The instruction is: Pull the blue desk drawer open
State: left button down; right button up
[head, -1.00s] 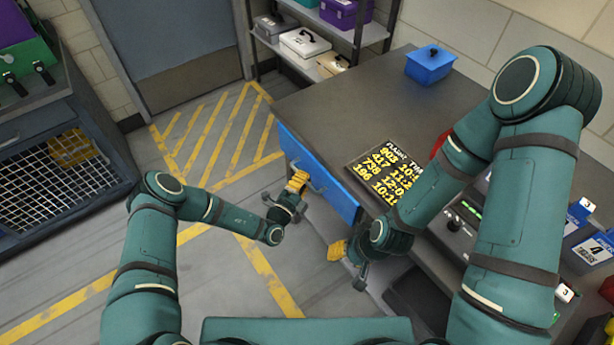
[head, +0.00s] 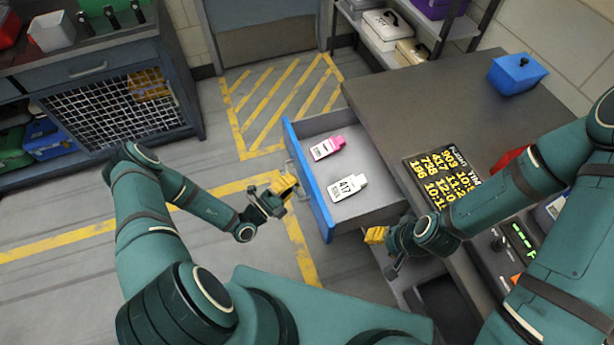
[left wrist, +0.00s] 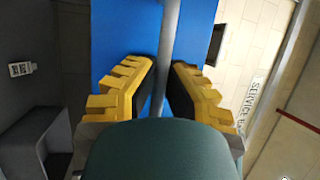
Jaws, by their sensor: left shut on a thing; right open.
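The blue-fronted desk drawer (head: 312,190) stands pulled out from the grey desk (head: 430,105) in the head view. Inside it lie a pink-capped tag (head: 328,147) and a white tag marked 417 (head: 348,187). My left gripper (head: 286,187) is at the drawer's front. In the left wrist view its yellow fingers (left wrist: 160,95) are shut on the grey bar handle (left wrist: 167,50), with the blue front (left wrist: 125,35) behind. My right gripper (head: 376,236) is open and empty, beside the drawer's near side at the desk's front.
A display board (head: 442,178) with yellow numbers and a blue box (head: 516,73) sit on the desk. A cabinet with a mesh front (head: 105,108) stands at the left. The yellow-striped floor (head: 275,105) beyond the drawer is clear.

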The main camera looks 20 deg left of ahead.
pick_arm(q)
jog(key=shift+s+a, duration=0.35)
jog(key=shift+a, duration=0.3)
jog(key=c, duration=1)
grip_release()
jog(key=shift+s, duration=0.1)
jog(key=v, duration=1.2)
jog(key=shift+r, duration=0.1)
